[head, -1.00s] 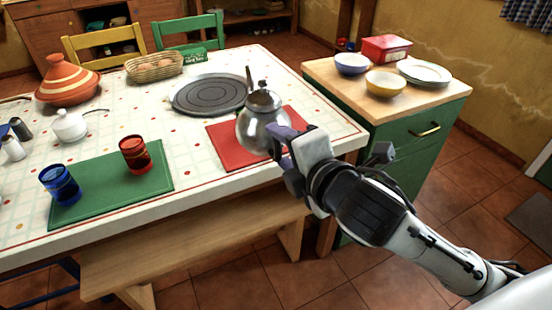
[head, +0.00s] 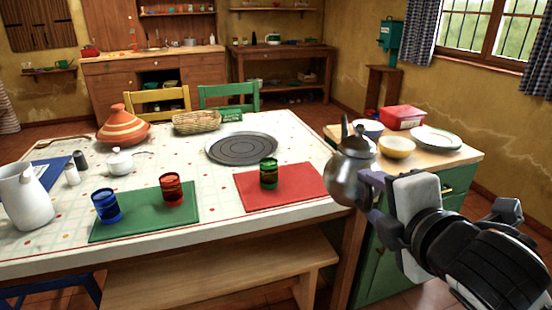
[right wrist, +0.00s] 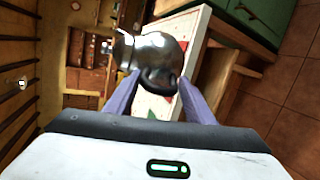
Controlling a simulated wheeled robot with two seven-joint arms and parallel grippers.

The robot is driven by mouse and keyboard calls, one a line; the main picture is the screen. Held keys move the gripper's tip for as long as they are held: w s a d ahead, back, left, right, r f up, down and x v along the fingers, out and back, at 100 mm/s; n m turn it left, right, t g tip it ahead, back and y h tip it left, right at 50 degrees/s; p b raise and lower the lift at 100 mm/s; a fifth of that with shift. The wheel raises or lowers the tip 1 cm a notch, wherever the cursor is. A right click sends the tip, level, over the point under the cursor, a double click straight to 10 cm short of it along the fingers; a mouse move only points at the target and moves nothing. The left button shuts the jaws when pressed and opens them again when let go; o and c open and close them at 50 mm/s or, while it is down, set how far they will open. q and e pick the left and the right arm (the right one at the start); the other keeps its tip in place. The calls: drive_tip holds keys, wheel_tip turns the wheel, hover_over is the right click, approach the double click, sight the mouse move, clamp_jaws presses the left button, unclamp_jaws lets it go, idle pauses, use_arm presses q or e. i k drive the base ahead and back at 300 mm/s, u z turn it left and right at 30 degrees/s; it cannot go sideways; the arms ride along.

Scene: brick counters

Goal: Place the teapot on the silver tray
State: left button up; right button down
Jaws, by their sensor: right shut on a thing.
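My right gripper (head: 369,198) is shut on a shiny silver teapot (head: 349,181). It holds the teapot raised, roughly upright, in front of the table's right corner and the green cabinet. In the right wrist view the two fingers (right wrist: 159,84) grip the side of the teapot (right wrist: 150,52). The round grey silver tray (head: 214,153) lies flat and empty on the table, to the left of and beyond the teapot. My left gripper is not in view.
A green glass (head: 268,174) stands on the red mat (head: 305,192) in front of the tray. A basket (head: 197,122) is behind it. Red (head: 172,190) and blue (head: 106,207) glasses stand on a green mat. Bowls (head: 397,147) and plates (head: 436,139) sit on the cabinet.

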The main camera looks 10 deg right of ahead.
sight(251, 150)
drive_tip(key=z, duration=0.4)
drive_tip(key=k, duration=0.9)
drive_tip(key=z, duration=0.55)
drive_tip(key=i, duration=1.15)
drive_tip(key=u, duration=0.5)
drive_tip(key=i, duration=0.9)
drive_tip(key=u, duration=1.1)
drive_tip(key=i, duration=0.4)
drive_tip(key=u, duration=0.3)
